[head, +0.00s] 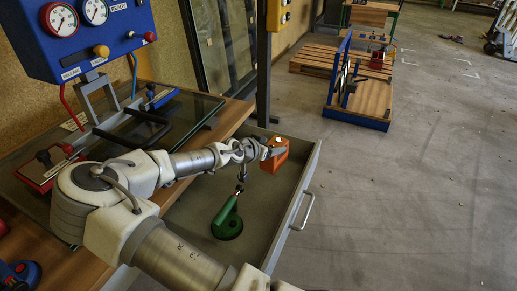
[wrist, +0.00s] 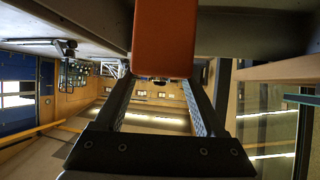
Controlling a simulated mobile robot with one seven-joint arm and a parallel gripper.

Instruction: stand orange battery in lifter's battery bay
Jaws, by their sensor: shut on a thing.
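The orange battery (head: 275,158) is held by my gripper (head: 268,153) in the head view, over the far end of the open drawer (head: 262,196). In the wrist view the battery (wrist: 163,42) sits between the two fingers of my gripper (wrist: 160,78), which is shut on it. A blue lifter panel (head: 85,45) with two round gauges and coloured knobs stands at upper left, above a glass pane (head: 160,128). I cannot make out the battery bay; no empty slot shows clearly.
A blue-edged wooden cart (head: 358,106) stands farther back.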

